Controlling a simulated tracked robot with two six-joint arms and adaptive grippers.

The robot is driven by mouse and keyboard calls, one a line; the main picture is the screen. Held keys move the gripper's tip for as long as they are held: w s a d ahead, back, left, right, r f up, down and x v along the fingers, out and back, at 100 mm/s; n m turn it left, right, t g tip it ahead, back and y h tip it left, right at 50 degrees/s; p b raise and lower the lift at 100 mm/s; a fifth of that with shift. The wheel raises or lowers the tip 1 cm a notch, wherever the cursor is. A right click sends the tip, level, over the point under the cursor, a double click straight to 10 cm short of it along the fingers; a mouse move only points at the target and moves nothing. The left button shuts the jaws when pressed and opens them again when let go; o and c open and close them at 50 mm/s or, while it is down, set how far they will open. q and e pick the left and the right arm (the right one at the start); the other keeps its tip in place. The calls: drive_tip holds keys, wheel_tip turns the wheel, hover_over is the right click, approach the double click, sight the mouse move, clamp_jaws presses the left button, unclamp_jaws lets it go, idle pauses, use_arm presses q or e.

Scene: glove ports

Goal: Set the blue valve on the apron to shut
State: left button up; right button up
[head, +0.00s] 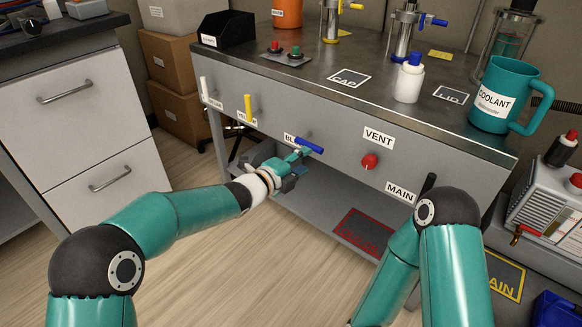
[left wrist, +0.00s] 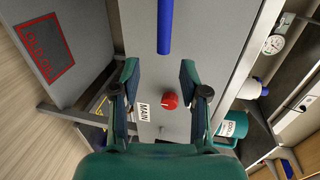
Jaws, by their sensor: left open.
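The blue valve handle (head: 310,146) is on the apron (head: 335,150), the grey front panel of the bench, beside a partly hidden label. It lies roughly sideways along the panel, tilted down to the right in the head view. In the left wrist view the blue handle (left wrist: 165,27) is a straight bar at the top. My left gripper (head: 296,157) is at the handle, just below it in the head view. In the left wrist view its fingers (left wrist: 159,70) are spread, with the bar's end between their lines. Contact cannot be told. My right gripper is not visible.
A white handle (head: 204,87) and a yellow handle (head: 248,108) point upright on the apron to the left. A red VENT knob (head: 369,161) and a MAIN label (head: 400,191) are to the right. A teal coolant mug (head: 504,95) stands on the bench top.

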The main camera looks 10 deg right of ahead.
use_arm(q)
drive_tip(key=shift+v, duration=1.9)
